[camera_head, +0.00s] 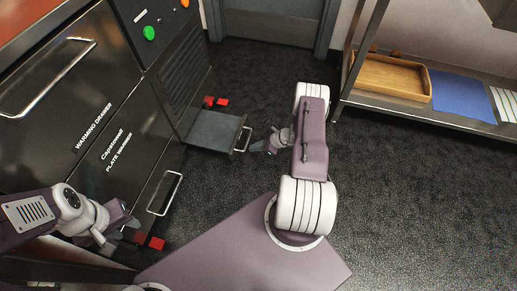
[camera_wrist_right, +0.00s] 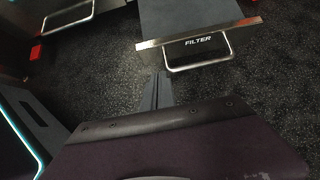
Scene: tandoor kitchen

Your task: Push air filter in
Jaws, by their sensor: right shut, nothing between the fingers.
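The air filter (camera_head: 214,130) is a flat grey tray that sticks out low from the black cabinet. It has a metal front edge and a loop handle (camera_head: 245,139). In the right wrist view the filter (camera_wrist_right: 190,18) shows at the top, its front marked FILTER above the handle (camera_wrist_right: 200,66). My right gripper (camera_head: 262,147) is shut and empty, just to the right of the handle, with a small gap between them. Its fingers show in the right wrist view (camera_wrist_right: 157,90), below the filter's front. My left gripper (camera_head: 128,229) is low at the left, near another drawer handle; its opening is unclear.
The cabinet (camera_head: 100,120) with a warming drawer and plate warmer stands at the left. Red blocks (camera_head: 157,243) show near its base. A metal shelf with a wooden tray (camera_head: 388,77) and blue mat (camera_head: 462,97) stands at the right. Dark floor around the right gripper is clear.

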